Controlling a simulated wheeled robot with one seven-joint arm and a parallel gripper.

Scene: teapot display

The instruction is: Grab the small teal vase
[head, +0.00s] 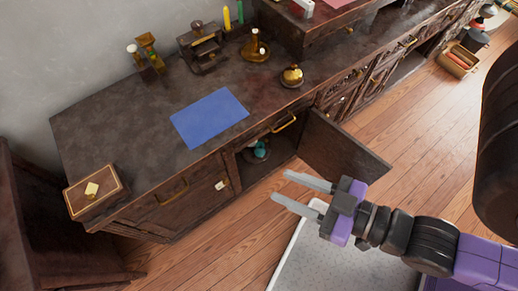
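A small teal object (261,147), which looks like the teal vase, stands inside the open cabinet compartment under the counter. It is small and in shadow, so its exact shape is hard to tell. It seems to rest on or beside a greyish dish-like thing at the compartment floor. My gripper (280,187) is in front of the cabinet, below and right of the teal object in the picture. Its two fingers are apart and nothing is between them. The fingers point left, and the gripper is clear of the vase.
The cabinet door (343,157) is swung open just right of the compartment. The dark counter (120,120) holds a blue sheet (209,117), a wooden box (93,191) and several ornaments. A grey mat (335,262) lies on the wooden floor below my gripper. A basket (457,62) stands far right.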

